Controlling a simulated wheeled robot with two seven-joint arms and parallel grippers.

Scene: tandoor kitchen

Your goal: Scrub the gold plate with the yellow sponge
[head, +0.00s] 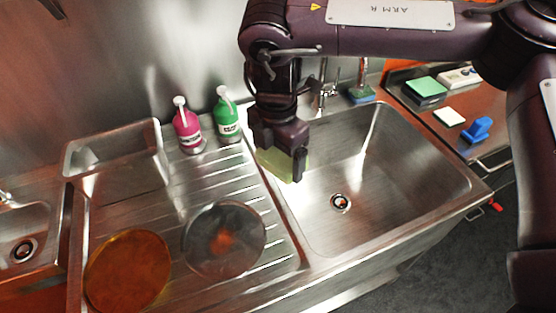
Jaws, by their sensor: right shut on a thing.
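The gold plate (128,269), a round amber-coloured disc, lies flat at the front left of the ribbed drainboard. My right gripper (283,158) points down over the left edge of the sink basin. It is shut on the yellow sponge (279,164), a pale yellow block partly hidden by the fingers. The sponge is apart from the gold plate, up and to the right of it. My left gripper is not in view.
A round grey metal plate (224,239) lies right of the gold plate. Pink (187,131) and green (227,119) pump bottles stand behind. The sink basin (400,170) looks empty. Sponges and a blue brush (477,130) lie on the right counter.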

